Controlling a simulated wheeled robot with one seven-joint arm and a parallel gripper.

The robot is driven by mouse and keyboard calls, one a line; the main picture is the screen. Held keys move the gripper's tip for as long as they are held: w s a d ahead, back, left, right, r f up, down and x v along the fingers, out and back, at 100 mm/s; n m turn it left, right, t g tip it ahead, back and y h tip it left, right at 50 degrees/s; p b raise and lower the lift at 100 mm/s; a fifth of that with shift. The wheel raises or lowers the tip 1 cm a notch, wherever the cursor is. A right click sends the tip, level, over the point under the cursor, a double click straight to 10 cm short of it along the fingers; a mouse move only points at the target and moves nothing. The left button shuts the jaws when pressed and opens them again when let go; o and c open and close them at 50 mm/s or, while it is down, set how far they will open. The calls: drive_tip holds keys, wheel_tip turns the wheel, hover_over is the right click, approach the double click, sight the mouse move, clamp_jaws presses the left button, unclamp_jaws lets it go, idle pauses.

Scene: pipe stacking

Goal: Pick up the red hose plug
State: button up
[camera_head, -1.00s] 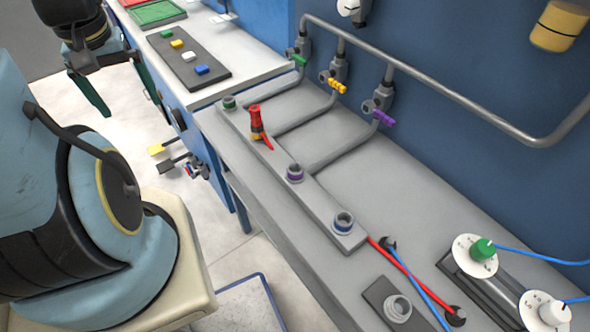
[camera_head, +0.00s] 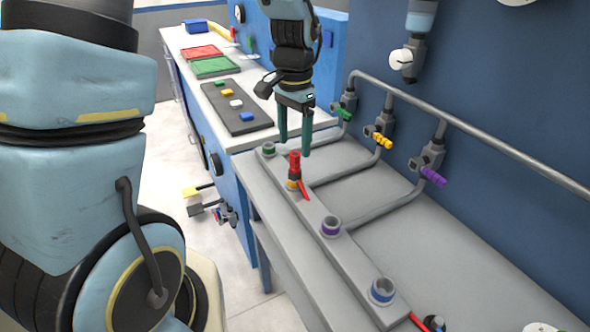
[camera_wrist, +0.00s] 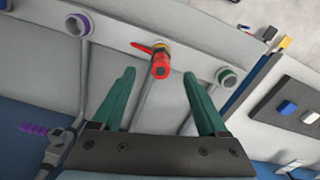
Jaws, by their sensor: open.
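The red hose plug (camera_head: 295,166) stands upright in a yellow-ringed socket on the grey manifold bar (camera_head: 352,258). A red lever sticks out from its side. In the wrist view the red plug (camera_wrist: 160,65) shows end-on, centred between and beyond my two green fingertips. My gripper (camera_head: 295,148) is open and empty, with its green fingers pointing down just behind and above the plug in the head view. In the wrist view my gripper (camera_wrist: 160,74) has its fingers spread wide, apart from the plug.
Green (camera_head: 268,149), purple (camera_head: 331,226) and blue (camera_head: 382,290) ringed sockets sit on the same bar. Grey pipes run to the wall valves with green, yellow and purple handles (camera_head: 433,177). A dark board (camera_head: 237,122) with coloured blocks lies on the white counter.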

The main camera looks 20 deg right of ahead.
sight(295, 165)
drive_tip(key=shift+w+f+p, duration=0.1)
drive_tip(key=shift+f+p, duration=0.9)
drive_tip(key=shift+f, duration=2.85)
drive_tip(key=shift+c, duration=0.2)
clamp_jaws()
drive_tip(key=shift+d, duration=0.1)
